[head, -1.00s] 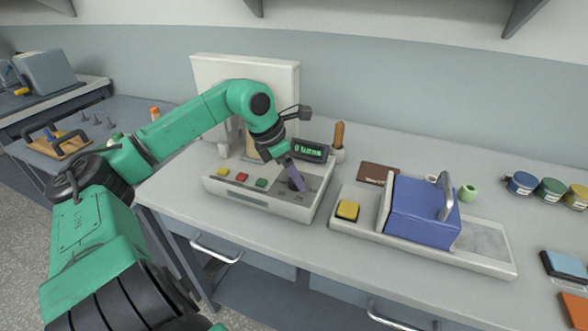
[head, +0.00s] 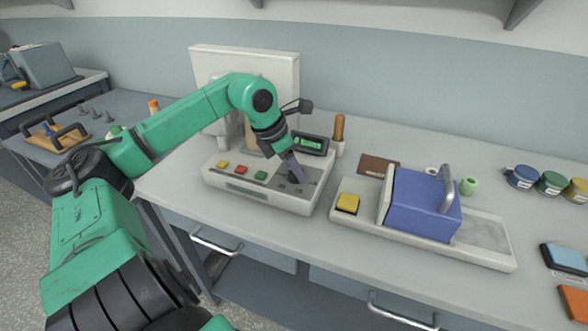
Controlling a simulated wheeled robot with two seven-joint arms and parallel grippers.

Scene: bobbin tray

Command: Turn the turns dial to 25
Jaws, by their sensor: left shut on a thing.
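The winding machine (head: 250,193) is a pale box with yellow, red and green buttons on its sloped top and a tall cream panel behind. A small dark display (head: 311,144) with green characters stands at its back right; I cannot read the characters. My left gripper (head: 294,177) comes down from above onto the right part of the machine's top. It is shut on the turns dial, which is mostly hidden by the fingers. The dial's marks are too small to read. My right gripper is not in view.
Right of the machine stands a blue-covered device (head: 420,208) with a yellow button (head: 347,203) and a metal handle. A wooden-handled tool (head: 339,130) stands behind. Several lidded jars (head: 520,177) are at the far right. The counter's front edge is clear.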

